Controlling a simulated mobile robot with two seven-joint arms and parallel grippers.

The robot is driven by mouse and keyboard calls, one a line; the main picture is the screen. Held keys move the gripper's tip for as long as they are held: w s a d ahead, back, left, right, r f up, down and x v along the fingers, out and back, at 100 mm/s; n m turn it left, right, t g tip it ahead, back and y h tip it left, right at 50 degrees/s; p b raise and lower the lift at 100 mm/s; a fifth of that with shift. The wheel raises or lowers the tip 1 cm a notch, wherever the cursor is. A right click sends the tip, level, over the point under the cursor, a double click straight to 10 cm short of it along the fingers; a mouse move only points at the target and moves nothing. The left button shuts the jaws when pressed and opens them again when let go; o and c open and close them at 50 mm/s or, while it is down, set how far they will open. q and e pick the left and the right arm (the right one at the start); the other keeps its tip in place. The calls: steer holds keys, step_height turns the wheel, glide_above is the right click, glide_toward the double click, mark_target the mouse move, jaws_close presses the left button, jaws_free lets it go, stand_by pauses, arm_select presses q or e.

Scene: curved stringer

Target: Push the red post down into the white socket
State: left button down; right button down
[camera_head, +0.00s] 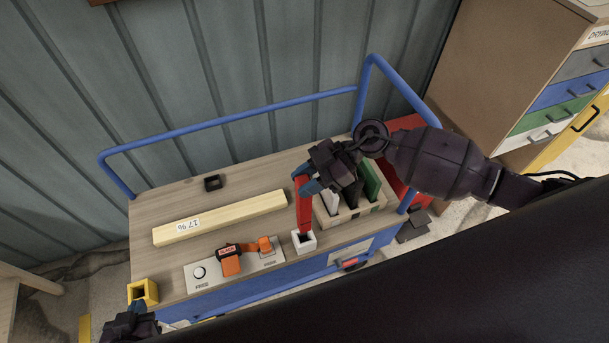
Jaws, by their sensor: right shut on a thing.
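A red post (305,213) stands nearly upright, tilted slightly, at the front of the wooden cart top. Its lower end is at the opening of the white socket (297,246); I cannot tell how far inside it is. My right gripper (306,182) is shut on the upper part of the post, its fingertips around it near the top. My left gripper (137,311) is low at the left, next to a yellow socket (143,293) at the cart's front left corner. Its fingers are dark and partly cut off, so its opening is unclear.
A wooden bar (235,213) lies across the cart top (160,262). A grey panel (205,279) with orange parts (231,262) sits in front. A divided box (338,217) stands right of the post. A blue rail (240,115) runs along the back.

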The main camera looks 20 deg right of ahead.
mark_target(305, 208)
step_height(305, 208, down, 5)
steer(key=shift+r+b, duration=0.1)
steer(key=shift+b, duration=0.75)
steer(key=shift+p, duration=1.7)
stand_by(1.2)
steer(key=shift+f+b, duration=1.6)
steer(key=shift+f, duration=1.85)
steer(key=c, duration=0.7)
jaws_free()
steer(key=shift+c, duration=0.2)
